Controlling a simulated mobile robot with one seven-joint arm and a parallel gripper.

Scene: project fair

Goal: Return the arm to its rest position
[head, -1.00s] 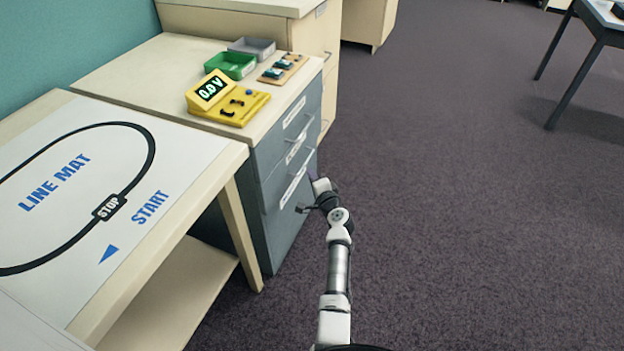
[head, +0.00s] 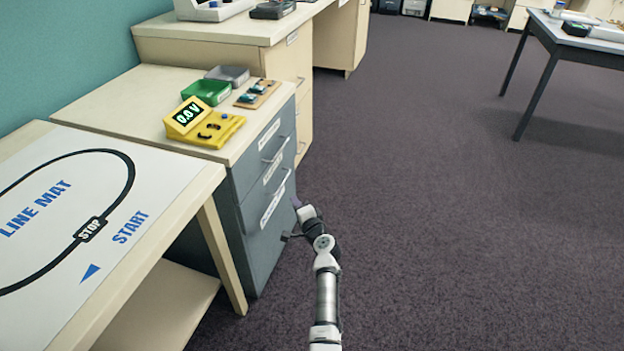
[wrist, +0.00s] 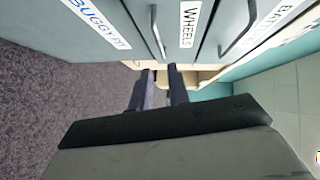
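My arm reaches up from the bottom of the head view. My gripper (head: 292,220) is at its far end, close to the front of the grey drawer cabinet (head: 262,240). In the wrist view, the two dark fingers of my gripper (wrist: 160,84) stand apart, with nothing visible between them. Labelled drawer fronts, one reading WHEELS (wrist: 188,22), fill the top of that view. The fingers look apart from the drawer handles (wrist: 157,32).
A yellow meter (head: 203,125), a green tray (head: 206,92) and a grey tray (head: 228,75) are on the cabinet. A table with a line mat (head: 60,215) stands at left, and a dark-legged table (head: 545,70) at far right. The carpet (head: 440,220) between is clear.

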